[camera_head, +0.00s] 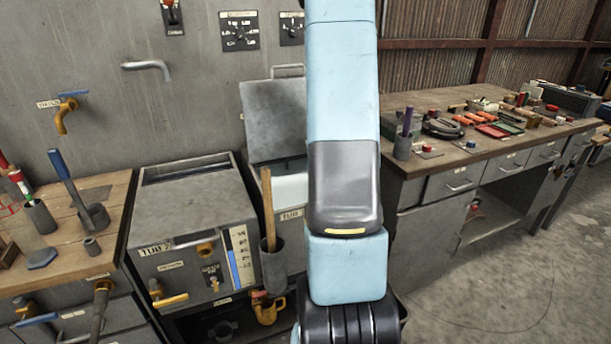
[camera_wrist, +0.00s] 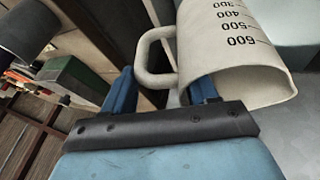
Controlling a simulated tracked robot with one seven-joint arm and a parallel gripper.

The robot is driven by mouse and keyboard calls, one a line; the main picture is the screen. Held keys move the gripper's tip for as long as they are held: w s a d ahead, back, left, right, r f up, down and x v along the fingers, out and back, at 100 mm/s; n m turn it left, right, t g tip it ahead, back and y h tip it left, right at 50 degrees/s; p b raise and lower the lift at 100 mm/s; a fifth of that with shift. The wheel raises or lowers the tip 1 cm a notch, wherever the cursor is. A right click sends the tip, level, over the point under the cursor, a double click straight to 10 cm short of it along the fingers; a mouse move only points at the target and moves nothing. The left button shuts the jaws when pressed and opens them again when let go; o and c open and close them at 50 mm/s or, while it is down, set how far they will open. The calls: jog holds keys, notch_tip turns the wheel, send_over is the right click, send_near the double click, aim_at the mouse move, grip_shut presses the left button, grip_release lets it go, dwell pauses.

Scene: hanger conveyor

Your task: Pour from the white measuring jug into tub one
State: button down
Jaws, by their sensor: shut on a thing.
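The white measuring jug (camera_wrist: 232,40) is at the upper right of the wrist view, with black numbers on its side. Its rim faces the lower edge of that picture; its contents do not show. My gripper (camera_wrist: 163,88) has its blue fingers shut at the jug's handle (camera_wrist: 146,62). In the head view the jug and fingertips are hidden behind or below my arm. Tub one (camera_head: 291,190) stands right of tub two, its grey lid (camera_head: 275,120) raised, with a pale surface inside. My arm covers much of it.
Tub two (camera_head: 196,225) has a level gauge and taps on its front. A holder with a wooden handle (camera_head: 268,210) stands before tub one. A bench with tools (camera_head: 480,125) is at right, a wooden-topped bench (camera_head: 75,225) at left. Floor is clear at lower right.

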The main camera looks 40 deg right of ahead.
jog(key=shift+f+m+t+y, duration=0.3)
jog(key=shift+f+t+y, duration=0.2)
jog(key=shift+f+y, duration=0.45)
jog(key=shift+y, duration=0.45)
jog(key=shift+r, duration=0.15)
jog(key=shift+r, duration=1.4)
